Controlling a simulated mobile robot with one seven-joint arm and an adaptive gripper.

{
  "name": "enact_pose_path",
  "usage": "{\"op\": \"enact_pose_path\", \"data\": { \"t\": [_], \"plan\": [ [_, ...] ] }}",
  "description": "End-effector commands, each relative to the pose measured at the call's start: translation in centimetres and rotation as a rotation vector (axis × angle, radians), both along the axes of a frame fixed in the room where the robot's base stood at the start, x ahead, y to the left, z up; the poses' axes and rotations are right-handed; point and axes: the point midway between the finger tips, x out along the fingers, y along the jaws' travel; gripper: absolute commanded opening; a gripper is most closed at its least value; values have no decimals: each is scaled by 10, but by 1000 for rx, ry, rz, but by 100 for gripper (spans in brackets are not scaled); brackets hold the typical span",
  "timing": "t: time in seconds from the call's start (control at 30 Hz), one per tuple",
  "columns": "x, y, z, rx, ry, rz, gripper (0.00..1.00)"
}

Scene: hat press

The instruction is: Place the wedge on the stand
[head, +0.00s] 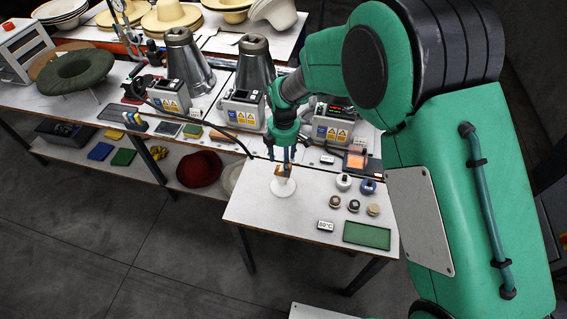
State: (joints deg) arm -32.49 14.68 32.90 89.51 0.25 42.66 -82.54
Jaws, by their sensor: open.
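The wedge (285,171), a small brown piece, shows at the top of the white round stand (283,189) near the left side of the front table. It appears to rest on the stand, though contact is too small to make out. My gripper (283,159) points down directly above the stand. Whether the fingertips touch the wedge cannot be told at this size.
Right of the stand are a white jar (344,182), a blue jar (368,186), several small round pieces, a 60°C label (325,226) and a green mat (367,234). Control boxes and metal cones line the bench behind. The table's front left is clear.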

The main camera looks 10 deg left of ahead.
Motion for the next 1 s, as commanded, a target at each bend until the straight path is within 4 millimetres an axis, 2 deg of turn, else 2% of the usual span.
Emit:
{"op": "enact_pose_path", "data": {
  "t": [0.3,0.5,0.7,1.0],
  "plan": [
    [0,0,55,1,-2,0,56],
    [0,0,78,0,0,0,56],
    [-1,-1,87,0,1,0,56],
    [0,-1,87,0,1,0,56]
  ]
}}
